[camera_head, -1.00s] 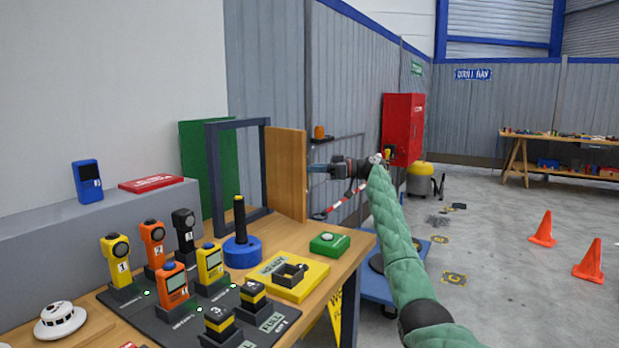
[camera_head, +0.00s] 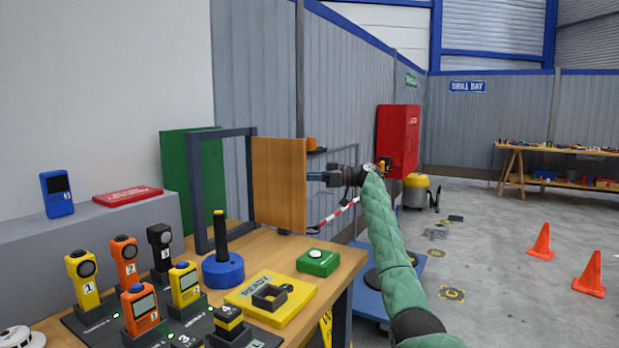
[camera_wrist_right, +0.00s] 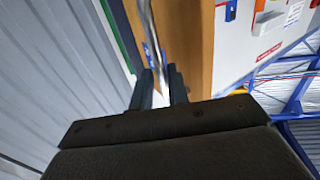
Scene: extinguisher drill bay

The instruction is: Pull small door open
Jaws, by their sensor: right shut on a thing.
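The small door (camera_head: 278,185) is a light wood panel standing open from a dark blue-grey frame (camera_head: 196,190) on the wooden bench. Its broad face shows in the head view, swung out to the right of the frame. My right gripper (camera_head: 310,176) is at the door's right edge, reaching behind it, and its fingertips are partly hidden. In the right wrist view the door (camera_wrist_right: 192,45) runs up beside the gripper (camera_wrist_right: 166,78), whose fingers are close together around a thin silver bar handle (camera_wrist_right: 148,28). My left gripper is not in view.
The bench holds a blue base with a black post (camera_head: 222,268), a green button box (camera_head: 318,262), a yellow tray (camera_head: 285,308) and several numbered handheld devices. A green panel (camera_head: 175,170) stands behind the frame. A red cabinet (camera_head: 398,130) and orange cones (camera_head: 541,241) are farther off.

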